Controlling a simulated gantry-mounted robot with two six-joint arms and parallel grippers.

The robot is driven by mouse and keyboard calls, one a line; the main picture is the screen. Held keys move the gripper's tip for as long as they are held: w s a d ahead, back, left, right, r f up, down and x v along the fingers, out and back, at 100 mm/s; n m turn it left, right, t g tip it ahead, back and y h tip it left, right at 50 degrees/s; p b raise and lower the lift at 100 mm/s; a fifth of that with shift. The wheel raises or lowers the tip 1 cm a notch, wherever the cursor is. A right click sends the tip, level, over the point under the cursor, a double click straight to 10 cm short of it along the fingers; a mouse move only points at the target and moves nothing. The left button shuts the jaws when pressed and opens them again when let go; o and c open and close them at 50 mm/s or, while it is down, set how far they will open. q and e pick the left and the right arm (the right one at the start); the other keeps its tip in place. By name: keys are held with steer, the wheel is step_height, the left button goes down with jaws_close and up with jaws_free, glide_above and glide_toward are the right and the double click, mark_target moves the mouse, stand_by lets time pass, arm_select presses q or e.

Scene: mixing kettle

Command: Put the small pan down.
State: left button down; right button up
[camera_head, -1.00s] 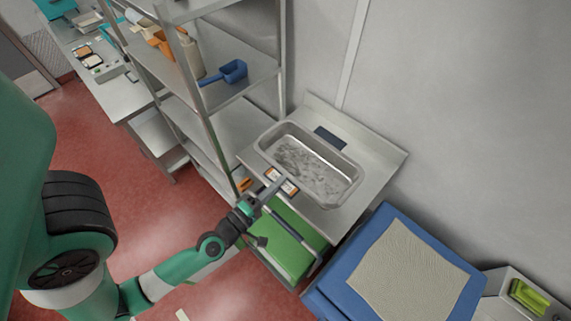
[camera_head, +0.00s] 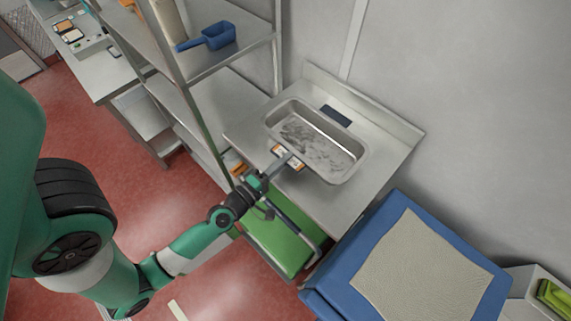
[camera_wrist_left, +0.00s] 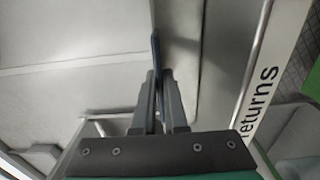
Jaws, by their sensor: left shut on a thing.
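The small pan (camera_head: 345,160) is a rectangular steel pan with rounded corners and a mottled grey inside, over the steel table in the head view. It looks roughly level; I cannot tell whether its base touches the table. My left gripper (camera_head: 288,161) reaches it from the lower left, fingertips at its near side. In the left wrist view the left gripper (camera_wrist_left: 158,78) is shut on a thin dark edge, which I take to be the pan's wall; the fingers hide part of it. My right gripper is out of view.
The steel table (camera_head: 340,200) has bare room at the right. A dark blue plate (camera_head: 336,115) lies behind the pan. A shelf rack with a blue scoop (camera_head: 219,36) stands at left. A green panel (camera_head: 275,245) is below, and a blue box (camera_head: 335,285) at lower right.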

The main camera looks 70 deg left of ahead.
arm_select(q)
steer(key=shift+a+r, duration=0.1)
steer(key=shift+r, duration=0.15)
steer(key=shift+f, duration=0.15)
steer(key=c, duration=1.4)
jaws_free()
steer(key=shift+f, duration=0.15)
steer(key=o, duration=0.4)
steer(key=shift+o, duration=0.2)
steer(key=shift+r, duration=0.35)
steer(key=b+v, duration=0.5)
steer(key=v, duration=0.7)
steer(key=shift+f, duration=0.2)
